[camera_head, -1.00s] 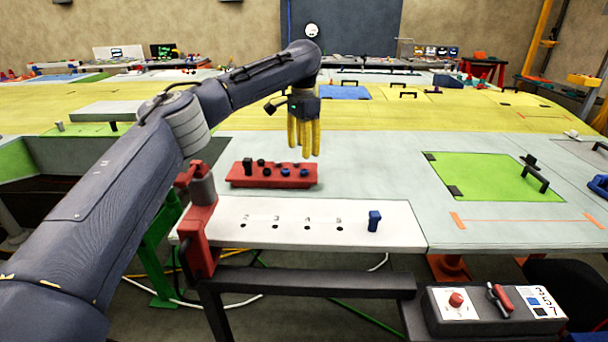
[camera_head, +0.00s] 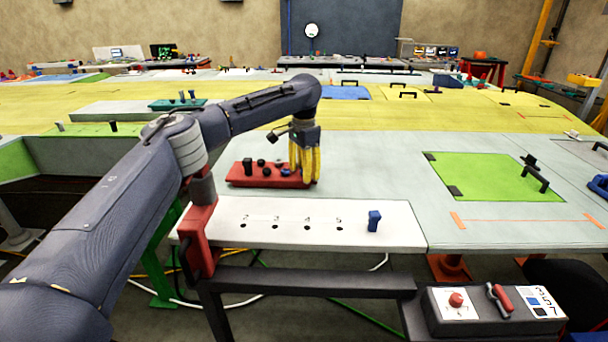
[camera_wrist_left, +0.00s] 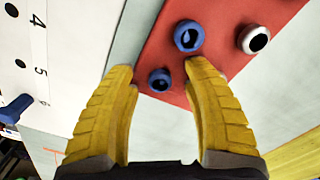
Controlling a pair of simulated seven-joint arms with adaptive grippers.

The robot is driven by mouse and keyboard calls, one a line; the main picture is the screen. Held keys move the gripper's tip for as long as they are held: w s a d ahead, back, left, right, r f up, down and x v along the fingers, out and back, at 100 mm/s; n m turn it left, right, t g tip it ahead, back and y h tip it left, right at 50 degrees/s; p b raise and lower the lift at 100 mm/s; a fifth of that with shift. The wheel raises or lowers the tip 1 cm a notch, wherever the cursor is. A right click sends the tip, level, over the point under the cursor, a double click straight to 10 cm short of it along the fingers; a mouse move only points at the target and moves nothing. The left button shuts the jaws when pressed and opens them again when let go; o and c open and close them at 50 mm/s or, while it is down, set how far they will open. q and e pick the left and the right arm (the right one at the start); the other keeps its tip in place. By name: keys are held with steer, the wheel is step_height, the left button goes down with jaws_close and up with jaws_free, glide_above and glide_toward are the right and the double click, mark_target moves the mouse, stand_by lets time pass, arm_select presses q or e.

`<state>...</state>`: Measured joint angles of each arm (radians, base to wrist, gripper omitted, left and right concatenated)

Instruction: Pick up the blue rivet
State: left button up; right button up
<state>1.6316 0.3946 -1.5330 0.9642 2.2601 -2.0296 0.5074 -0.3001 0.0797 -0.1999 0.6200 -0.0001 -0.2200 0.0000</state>
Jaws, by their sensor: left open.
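The red block (camera_head: 262,181) stands on the grey table and bears several rivets, some dark and some blue. In the left wrist view, a small blue rivet (camera_wrist_left: 160,80) lies between my open fingers, near the tips, with clear space on both sides. A second, larger blue rivet (camera_wrist_left: 188,36) sits just beyond it, and a pale rivet (camera_wrist_left: 253,39) is to its right. My left gripper (camera_head: 304,183) has its yellow fingers down at the right end of the block, partly hiding the rivets there. It is open and empty. My right gripper is not visible.
A white numbered strip (camera_head: 290,235) with small holes runs in front of the block. A blue upright piece (camera_head: 374,221) stands at its right end. A control box (camera_head: 490,310) is at the lower right.

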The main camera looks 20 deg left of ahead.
arm_select(q)
steer(key=shift+c, duration=0.4)
jaws_close()
steer(key=shift+r, duration=0.1)
step_height(320, 180, up, 20)
stand_by(0.9)
